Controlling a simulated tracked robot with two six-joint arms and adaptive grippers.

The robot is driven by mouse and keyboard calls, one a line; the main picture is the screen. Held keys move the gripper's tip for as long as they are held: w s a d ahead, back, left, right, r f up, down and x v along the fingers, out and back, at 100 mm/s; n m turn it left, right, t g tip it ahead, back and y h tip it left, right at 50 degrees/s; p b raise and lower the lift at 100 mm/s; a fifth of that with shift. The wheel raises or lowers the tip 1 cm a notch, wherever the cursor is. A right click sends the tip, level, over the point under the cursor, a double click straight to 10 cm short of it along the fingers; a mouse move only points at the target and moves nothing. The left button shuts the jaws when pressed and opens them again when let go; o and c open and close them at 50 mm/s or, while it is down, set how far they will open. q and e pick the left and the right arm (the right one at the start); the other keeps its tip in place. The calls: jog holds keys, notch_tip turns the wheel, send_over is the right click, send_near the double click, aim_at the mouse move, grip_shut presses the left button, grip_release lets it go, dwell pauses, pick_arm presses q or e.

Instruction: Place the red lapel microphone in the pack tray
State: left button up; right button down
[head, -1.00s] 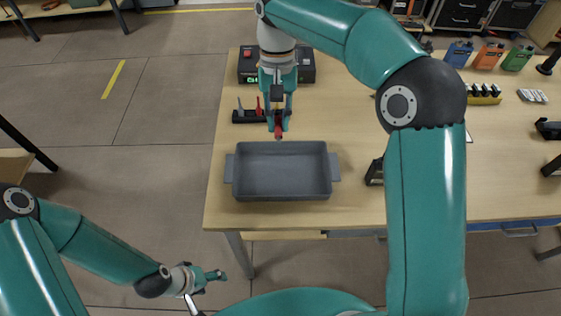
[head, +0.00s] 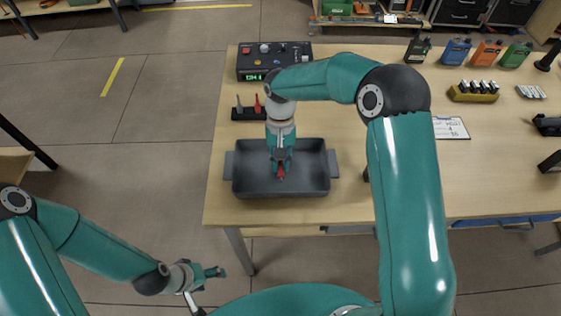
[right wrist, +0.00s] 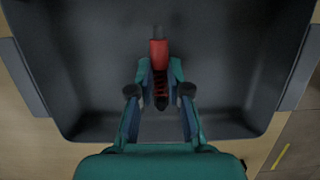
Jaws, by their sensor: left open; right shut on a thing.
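The red lapel microphone (right wrist: 158,54) is between the fingers of my right gripper (right wrist: 159,75), which is shut on it. In the head view the right gripper (head: 281,166) points down inside the grey pack tray (head: 250,191), with the red microphone (head: 281,174) at its fingertips. I cannot tell whether the microphone touches the tray floor. The tray (right wrist: 75,125) looks otherwise empty. My left gripper (head: 214,273) is open and empty, off the table at the lower left.
Behind the tray a small black stand (head: 249,113) holds a grey and a red item. A black control box (head: 262,61) stands at the back. Coloured bottles (head: 486,54), a yellow battery holder (head: 473,92) and a clipboard (head: 451,128) are to the right.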

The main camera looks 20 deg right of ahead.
jog(key=shift+f, duration=0.35)
jog(key=shift+b+x, duration=0.55)
jog(key=shift+x, duration=0.25)
jog(key=c, duration=1.2)
grip_release()
jog(key=shift+s, duration=0.15)
jog(key=shift+o, duration=0.4)
jog(key=shift+f, duration=0.15)
jog(key=shift+w+d+r, duration=0.1)
jog(key=shift+w+r, duration=0.2)
